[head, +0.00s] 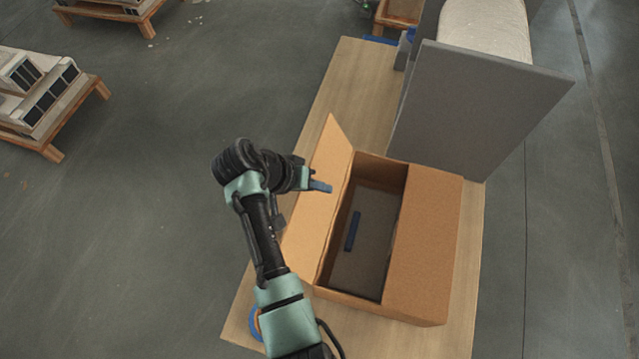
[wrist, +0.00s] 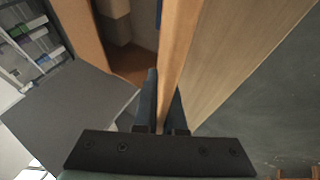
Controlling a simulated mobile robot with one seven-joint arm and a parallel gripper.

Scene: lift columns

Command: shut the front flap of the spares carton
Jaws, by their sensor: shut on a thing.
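The brown spares carton (head: 422,240) stands on a wooden bench. Its left flap (head: 312,232) stands up, leaning outward to the left, and the opening beside it is uncovered. My gripper (head: 322,187) is at the upper part of this flap. In the wrist view the flap (wrist: 181,50) runs edge-on between the two fingers of my gripper (wrist: 163,105), which are shut on it. The right flap (head: 428,225) lies flat over the right side of the carton. Inside, a blue bar (head: 353,231) lies on a grey surface. The fingertips' far ends are partly hidden.
A grey upright panel (head: 470,110) stands on the bench behind the carton. An orange-and-blue round thing (head: 255,323) lies at the near left, partly behind my arm. Bare bench (head: 355,90) shows at the back left. Loaded pallets (head: 50,105) stand on the floor far left.

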